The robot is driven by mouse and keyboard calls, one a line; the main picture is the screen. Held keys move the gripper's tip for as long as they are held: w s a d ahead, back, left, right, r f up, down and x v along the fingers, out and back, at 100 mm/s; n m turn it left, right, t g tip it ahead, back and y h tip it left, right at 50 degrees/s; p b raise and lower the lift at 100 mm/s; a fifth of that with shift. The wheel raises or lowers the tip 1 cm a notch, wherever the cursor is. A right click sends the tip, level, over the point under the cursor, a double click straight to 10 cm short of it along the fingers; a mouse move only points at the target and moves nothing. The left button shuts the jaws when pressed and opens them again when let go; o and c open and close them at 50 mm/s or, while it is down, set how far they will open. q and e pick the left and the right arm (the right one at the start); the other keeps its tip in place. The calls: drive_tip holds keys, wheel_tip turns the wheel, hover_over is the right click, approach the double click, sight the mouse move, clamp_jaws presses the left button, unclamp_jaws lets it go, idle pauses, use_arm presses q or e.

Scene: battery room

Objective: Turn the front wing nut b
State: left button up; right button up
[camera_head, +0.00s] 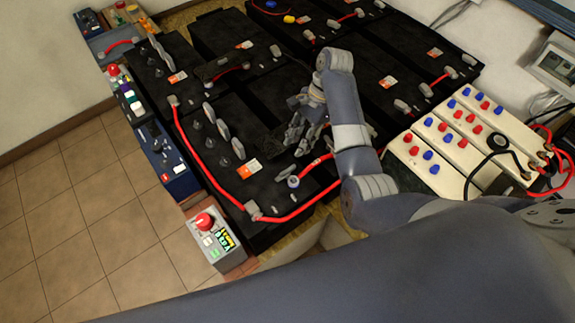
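Black batteries stand in a block; the front one (275,195) carries a red cable along its edge. I cannot tell whether this is the front wing nut b; no label is readable. My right gripper (303,136) hangs above the batteries, behind and slightly right of this fitting and apart from it in the picture. Its fingers look spread with nothing between them. My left gripper is not in view.
A white panel (428,172) with red and blue knobs stands at the right. A grey box with a red knob (203,222) is at the front left, with more control boxes behind it. Tiled floor (90,220) is clear at the left.

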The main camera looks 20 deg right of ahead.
sight(286, 171)
drive_tip(key=x, duration=1)
drive_tip(key=shift+f, duration=0.25)
clamp_jaws()
